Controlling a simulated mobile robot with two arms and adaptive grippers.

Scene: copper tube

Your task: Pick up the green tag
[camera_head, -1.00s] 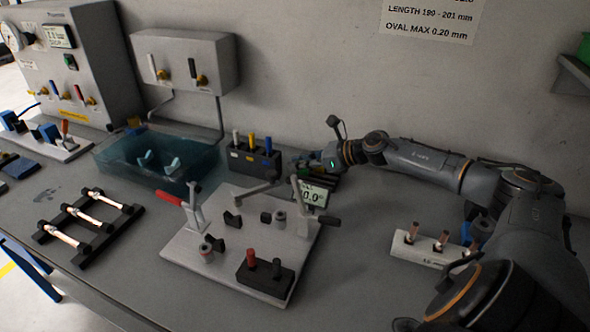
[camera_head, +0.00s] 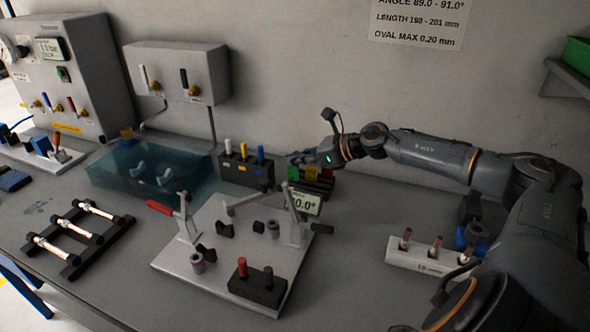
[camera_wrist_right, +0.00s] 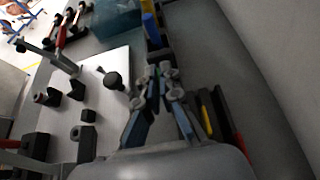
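The green tag (camera_head: 294,173) stands in a dark holder at the back of the bench in the head view, beside a yellow tag (camera_head: 311,174) and a red tag (camera_head: 327,175). My right gripper (camera_head: 298,158) hangs just above and behind the green tag, apart from it as far as I can tell. In the right wrist view the fingers of my right gripper (camera_wrist_right: 160,112) stand apart with nothing between them. My left gripper is not in view.
A black block with white, yellow and blue handles (camera_head: 246,169) stands close left of the tags. A fixture plate (camera_head: 215,270) with clamps and a small display (camera_head: 305,201) lies in front. A teal tray (camera_head: 115,177) is further left; a tube rack (camera_head: 408,259) is at right.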

